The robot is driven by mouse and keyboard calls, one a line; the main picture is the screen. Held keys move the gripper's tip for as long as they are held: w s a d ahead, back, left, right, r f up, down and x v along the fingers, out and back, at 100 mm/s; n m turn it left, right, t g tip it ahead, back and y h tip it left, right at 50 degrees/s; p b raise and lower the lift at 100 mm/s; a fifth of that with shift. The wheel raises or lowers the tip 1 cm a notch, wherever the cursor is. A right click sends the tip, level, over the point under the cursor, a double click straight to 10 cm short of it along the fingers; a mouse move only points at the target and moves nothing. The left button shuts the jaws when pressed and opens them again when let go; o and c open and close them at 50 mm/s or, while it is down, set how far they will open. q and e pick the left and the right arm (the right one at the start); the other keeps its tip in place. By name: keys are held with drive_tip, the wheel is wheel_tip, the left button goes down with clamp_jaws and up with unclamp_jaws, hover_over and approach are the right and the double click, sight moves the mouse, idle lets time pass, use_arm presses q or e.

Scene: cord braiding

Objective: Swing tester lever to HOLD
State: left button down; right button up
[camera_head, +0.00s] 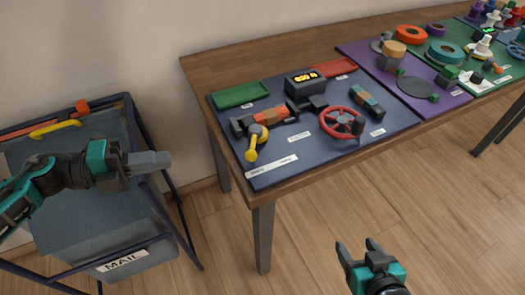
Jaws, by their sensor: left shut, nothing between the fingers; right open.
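The tester (268,116) is a dark device with orange parts on the dark blue mat (225,145) at the table's left end. Its yellow lever (252,149) hangs down at the left front, with a round yellow knob or hub at the top. Labels lie beside it, but I cannot read which one is HOLD. My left gripper (168,160) is shut and empty, left of the table and in front of the cart. My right gripper (358,246) is open and empty, in front of the table and below its front edge. Neither gripper touches the lever.
A red handwheel (342,123), a black display box (305,83), a green tray (240,94) and a red tray (332,67) share the mat. Purple (362,58) and green mats with spools continue to the right. A cart (190,256) with a MAIL bin stands left.

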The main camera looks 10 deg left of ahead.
use_arm(q)
drive_tip(key=m, duration=0.1)
approach(256, 142)
drive_tip(key=shift+g, duration=0.4)
drive_tip(key=d, duration=0.3)
drive_tip(key=s+d+f, duration=0.1)
drive_tip(key=shift+d, duration=0.2)
